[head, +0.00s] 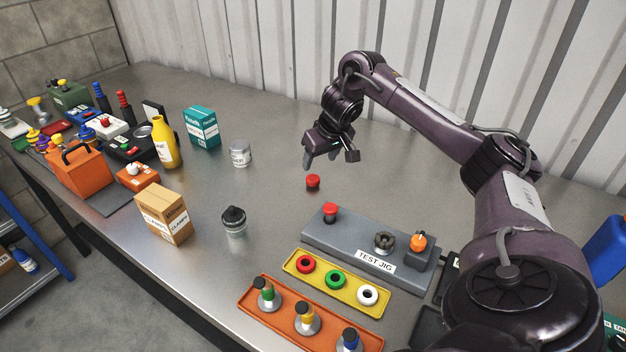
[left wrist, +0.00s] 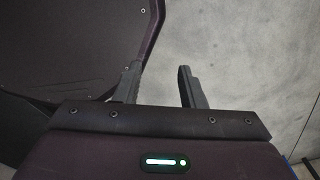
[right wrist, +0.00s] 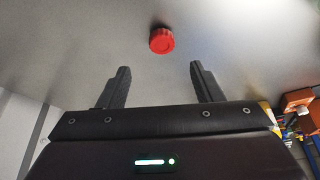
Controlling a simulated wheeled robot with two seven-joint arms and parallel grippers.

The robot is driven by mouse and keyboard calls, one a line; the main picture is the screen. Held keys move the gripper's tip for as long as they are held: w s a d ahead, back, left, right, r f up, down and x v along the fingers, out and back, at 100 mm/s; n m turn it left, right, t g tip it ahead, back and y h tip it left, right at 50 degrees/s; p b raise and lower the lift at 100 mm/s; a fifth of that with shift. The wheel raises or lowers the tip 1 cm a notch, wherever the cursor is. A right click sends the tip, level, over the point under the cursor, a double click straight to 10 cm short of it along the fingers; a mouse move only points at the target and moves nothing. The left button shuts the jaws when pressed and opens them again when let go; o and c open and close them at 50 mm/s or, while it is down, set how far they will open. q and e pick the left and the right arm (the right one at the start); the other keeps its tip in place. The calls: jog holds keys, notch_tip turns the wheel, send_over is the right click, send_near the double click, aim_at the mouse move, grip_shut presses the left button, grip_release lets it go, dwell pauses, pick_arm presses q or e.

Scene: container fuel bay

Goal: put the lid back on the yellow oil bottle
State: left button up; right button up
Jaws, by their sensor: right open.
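The yellow oil bottle (head: 165,143) stands upright on the metal table at the left, among other items. Its neck is small in the picture, so I cannot tell what is on it. A red lid (head: 313,181) lies on the bare table near the middle, and it also shows in the right wrist view (right wrist: 161,40). My right gripper (head: 331,160) is open and empty, above and a little behind the lid, not touching it. In the right wrist view the lid is beyond the fingertips, between their lines. My left gripper (left wrist: 158,80) is open and empty, away from the table items.
A grey test jig (head: 345,240) with a red knob, a yellow tray (head: 309,280) of rings and an orange tray (head: 252,294) stand in front. A cardboard box (head: 165,217), dark-topped jar (head: 234,222), grey can (head: 240,154) and teal box (head: 203,128) stand toward the bottle. The table's centre is fairly clear.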

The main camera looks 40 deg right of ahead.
aim_at(313, 178)
jog(key=b+x, duration=0.1)
jog(key=x, duration=0.2)
jog(key=shift+r, duration=0.15)
jog(key=shift+f, duration=0.3)
jog(key=p+x, duration=0.1)
jog(key=x, duration=0.2)
jog(key=shift+a+f, duration=0.15)
jog(key=shift+f, duration=0.25)
jog(key=shift+w+f, duration=0.2)
jog(key=shift+f, duration=0.25)
pick_arm(q)
jog(key=shift+w+d, duration=0.45)
jog(key=shift+w, duration=0.4)
pick_arm(e)
jog(key=c, duration=1.1)
